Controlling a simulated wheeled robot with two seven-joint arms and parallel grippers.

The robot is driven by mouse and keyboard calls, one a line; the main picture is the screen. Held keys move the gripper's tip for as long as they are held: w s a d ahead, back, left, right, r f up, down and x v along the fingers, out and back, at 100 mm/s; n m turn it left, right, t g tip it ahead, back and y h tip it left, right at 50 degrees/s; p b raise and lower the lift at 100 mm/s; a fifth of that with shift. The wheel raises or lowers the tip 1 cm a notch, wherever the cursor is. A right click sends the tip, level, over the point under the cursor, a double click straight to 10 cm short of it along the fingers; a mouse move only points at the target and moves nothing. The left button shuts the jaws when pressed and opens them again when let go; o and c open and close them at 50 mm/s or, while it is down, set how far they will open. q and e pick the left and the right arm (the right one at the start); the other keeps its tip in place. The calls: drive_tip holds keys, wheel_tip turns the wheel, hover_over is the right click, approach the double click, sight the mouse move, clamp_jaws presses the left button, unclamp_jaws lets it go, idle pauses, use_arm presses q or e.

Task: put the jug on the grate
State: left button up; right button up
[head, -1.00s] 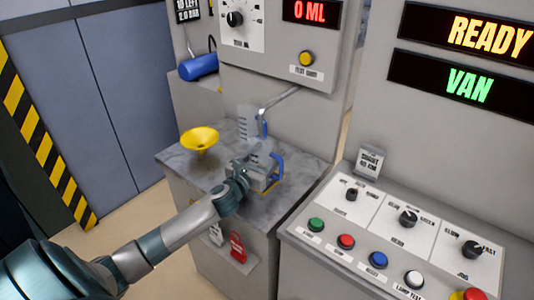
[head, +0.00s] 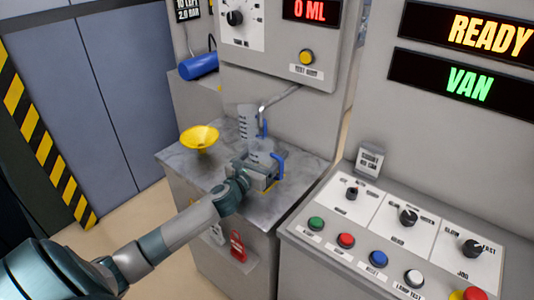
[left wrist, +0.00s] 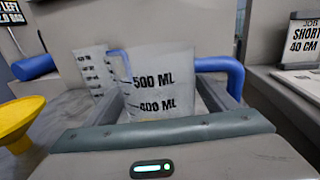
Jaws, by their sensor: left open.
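A clear jug (head: 262,149) with a blue handle stands on the grey counter top. In the left wrist view this jug (left wrist: 160,80) shows marks of 500 ML and 400 ML, with its handle to the right. My left gripper (head: 257,171) is open, with its fingers on either side of the jug, low on its body. Whether the fingers touch it, I cannot tell. A second marked clear jug (head: 247,121), also blue-handled, stands behind; it also shows in the left wrist view (left wrist: 95,68). I cannot make out the grate. My right gripper is not in view.
A yellow funnel (head: 199,137) stands on the counter (head: 185,158) left of the jugs. A metal spout (head: 280,97) reaches down near the rear jug. A button console (head: 400,235) stands to the right. A blue cylinder (head: 198,66) is at the back.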

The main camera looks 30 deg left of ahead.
sight(261, 160)
use_arm(q)
drive_tip(key=shift+r, duration=0.15)
drive_tip(key=shift+s, duration=0.3)
drive_tip(key=s, duration=0.3)
drive_tip(key=shift+s+d+f+b, duration=0.15)
drive_tip(key=shift+f+b, duration=0.05)
drive_tip(key=shift+b, duration=0.15)
drive_tip(key=s, duration=0.4)
drive_tip(key=s+b, duration=0.1)
drive_tip(key=s, duration=0.1)
drive_tip(key=shift+s+d+r, duration=0.1)
drive_tip(key=shift+s+d, duration=0.05)
drive_tip(key=shift+d, duration=0.1)
drive_tip(key=shift+s+r, duration=0.1)
drive_tip(key=shift+s, duration=0.75)
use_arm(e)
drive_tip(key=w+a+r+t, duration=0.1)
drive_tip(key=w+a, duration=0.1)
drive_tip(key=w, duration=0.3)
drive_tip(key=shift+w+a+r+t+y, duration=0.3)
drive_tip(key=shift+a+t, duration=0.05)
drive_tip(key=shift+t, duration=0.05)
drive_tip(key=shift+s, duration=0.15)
